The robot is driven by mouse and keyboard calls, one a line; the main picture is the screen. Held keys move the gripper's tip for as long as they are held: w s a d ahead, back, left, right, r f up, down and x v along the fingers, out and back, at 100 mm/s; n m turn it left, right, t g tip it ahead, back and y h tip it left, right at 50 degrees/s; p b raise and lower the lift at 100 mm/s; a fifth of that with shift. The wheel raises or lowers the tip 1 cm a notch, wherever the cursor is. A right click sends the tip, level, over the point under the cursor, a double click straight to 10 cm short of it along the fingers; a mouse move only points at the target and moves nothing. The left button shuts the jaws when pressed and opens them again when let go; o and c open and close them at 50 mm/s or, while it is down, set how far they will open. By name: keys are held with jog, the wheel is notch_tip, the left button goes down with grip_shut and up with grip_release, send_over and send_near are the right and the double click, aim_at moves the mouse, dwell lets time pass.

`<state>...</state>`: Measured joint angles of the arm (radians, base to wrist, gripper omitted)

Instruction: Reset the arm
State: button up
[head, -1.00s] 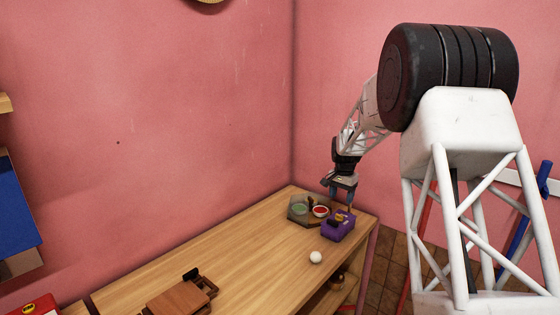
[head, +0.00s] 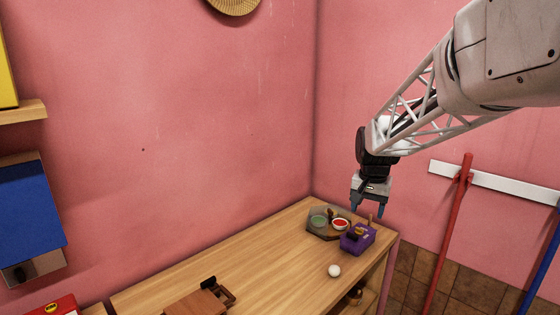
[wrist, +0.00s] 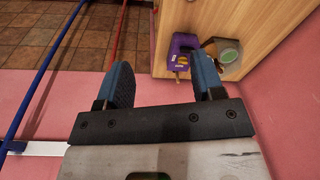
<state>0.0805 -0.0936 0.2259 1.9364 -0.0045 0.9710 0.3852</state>
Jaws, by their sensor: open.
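My gripper (head: 368,210) is open and empty, raised in the air above the far right end of the wooden table. Its two blue fingers stand wide apart in the wrist view (wrist: 163,88), with nothing between them. Below it on the table is a purple box (head: 357,239) with a small brown and yellow piece on top. The purple box also shows in the wrist view (wrist: 182,48), beyond the fingertips. A dark tray (head: 318,232) with a green round and a red bowl (head: 340,224) sits beside the box. The gripper touches none of these.
The wooden table (head: 260,262) has free room in its middle. A white ball (head: 334,271) lies near its front edge, and a brown wooden item (head: 200,302) lies nearer. Red (head: 447,240) and blue (head: 542,265) poles lean at right. Pink walls close the corner.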

jog(key=s+a+f+n, duration=0.1)
jog(key=s+a+n, duration=0.1)
jog(key=s, duration=1.5)
jog(key=s+a+n+t, duration=0.1)
jog(key=s+a+n, duration=0.2)
jog(key=s, duration=1.5)
jog(key=shift+s+f, duration=0.2)
jog(key=shift+f, duration=0.2)
